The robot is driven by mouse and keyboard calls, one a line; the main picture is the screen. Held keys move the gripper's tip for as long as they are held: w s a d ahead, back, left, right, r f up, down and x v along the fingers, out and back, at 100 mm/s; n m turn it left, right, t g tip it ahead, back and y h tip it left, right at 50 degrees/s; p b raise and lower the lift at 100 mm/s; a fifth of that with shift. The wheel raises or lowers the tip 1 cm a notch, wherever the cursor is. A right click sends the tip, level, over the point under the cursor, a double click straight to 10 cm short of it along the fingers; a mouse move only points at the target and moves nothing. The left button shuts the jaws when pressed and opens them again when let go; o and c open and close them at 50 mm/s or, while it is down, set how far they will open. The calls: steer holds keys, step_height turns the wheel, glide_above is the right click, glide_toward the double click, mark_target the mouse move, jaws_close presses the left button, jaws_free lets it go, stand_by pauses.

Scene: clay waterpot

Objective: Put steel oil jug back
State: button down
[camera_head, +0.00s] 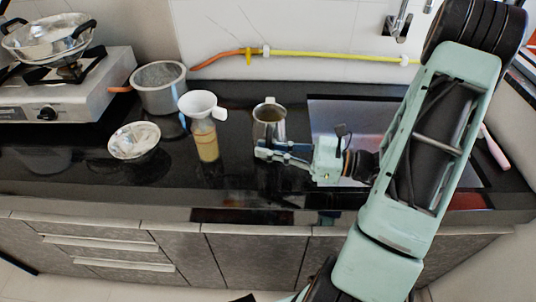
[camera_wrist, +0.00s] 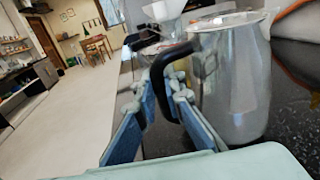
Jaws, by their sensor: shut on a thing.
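The steel oil jug (camera_head: 269,122) is at the middle of the black counter in the head view, upright. In the wrist view the jug (camera_wrist: 236,85) fills the right side, with its black handle (camera_wrist: 158,72) towards me. My gripper (camera_head: 260,150) reaches in from the right at the jug's near side. In the wrist view the blue pads of my gripper (camera_wrist: 166,92) are shut on the handle. The jug's lower front is partly hidden by my gripper, and I cannot tell whether its base touches the counter.
Left of the jug stands a bottle (camera_head: 207,146) of yellowish liquid with a white funnel (camera_head: 201,103). Further left are a steel bowl (camera_head: 134,142), a steel pot (camera_head: 160,90) and a stove (camera_head: 70,95) with a wok (camera_head: 45,38). Bare counter (camera_head: 240,178) lies in front.

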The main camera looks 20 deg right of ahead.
steer(key=shift+f, duration=0.7)
steer(key=shift+f, duration=0.15)
steer(key=c, duration=2)
jaws_free()
steer(key=shift+s+d, duration=0.1)
steer(key=shift+d, duration=0.05)
steer(key=v, duration=1.1)
steer(key=shift+s+d, duration=0.2)
steer(key=shift+d, duration=0.15)
